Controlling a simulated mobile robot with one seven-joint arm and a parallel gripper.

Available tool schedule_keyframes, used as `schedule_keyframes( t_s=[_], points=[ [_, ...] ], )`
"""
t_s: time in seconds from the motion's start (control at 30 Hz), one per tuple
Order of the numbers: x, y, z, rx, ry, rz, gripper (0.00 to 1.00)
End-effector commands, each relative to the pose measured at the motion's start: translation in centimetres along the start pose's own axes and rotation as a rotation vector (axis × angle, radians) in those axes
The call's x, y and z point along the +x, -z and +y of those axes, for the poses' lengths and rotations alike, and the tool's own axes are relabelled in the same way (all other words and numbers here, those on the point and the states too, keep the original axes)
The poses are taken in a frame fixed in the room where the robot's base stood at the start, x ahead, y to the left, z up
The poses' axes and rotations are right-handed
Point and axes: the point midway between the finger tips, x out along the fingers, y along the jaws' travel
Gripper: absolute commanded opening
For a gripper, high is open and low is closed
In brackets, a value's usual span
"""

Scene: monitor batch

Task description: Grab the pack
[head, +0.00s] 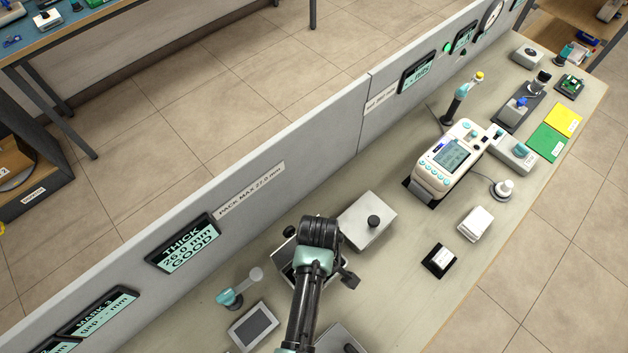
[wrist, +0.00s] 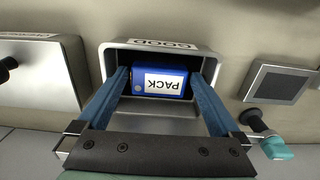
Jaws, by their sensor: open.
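The pack (wrist: 165,82) is a blue block with a white label reading PACK. In the wrist view it lies inside an open metal bin (wrist: 104,58) marked GOOD. My gripper (wrist: 158,76) is open, with its two blue fingers reaching into the bin, one on each side of the pack. A narrow gap seems to show beside the pack; whether either finger touches it I cannot tell. In the head view my arm covers most of the bin (head: 284,254), and the pack and fingertips are hidden.
A metal box with a black knob (head: 366,222) stands beside the bin. A wall display (head: 184,246) reads THICK 26.0 mm GOOD.

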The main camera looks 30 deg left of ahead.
Motion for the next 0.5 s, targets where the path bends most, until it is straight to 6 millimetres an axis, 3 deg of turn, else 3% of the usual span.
schedule_keyframes(
  t_s=[0.27,0.5],
  points=[
    [0.41,0.03,0.04,0.001,-0.001,0.001,1.00],
    [0.38,0.03,0.03,0.001,-0.001,0.001,0.60]
  ],
)
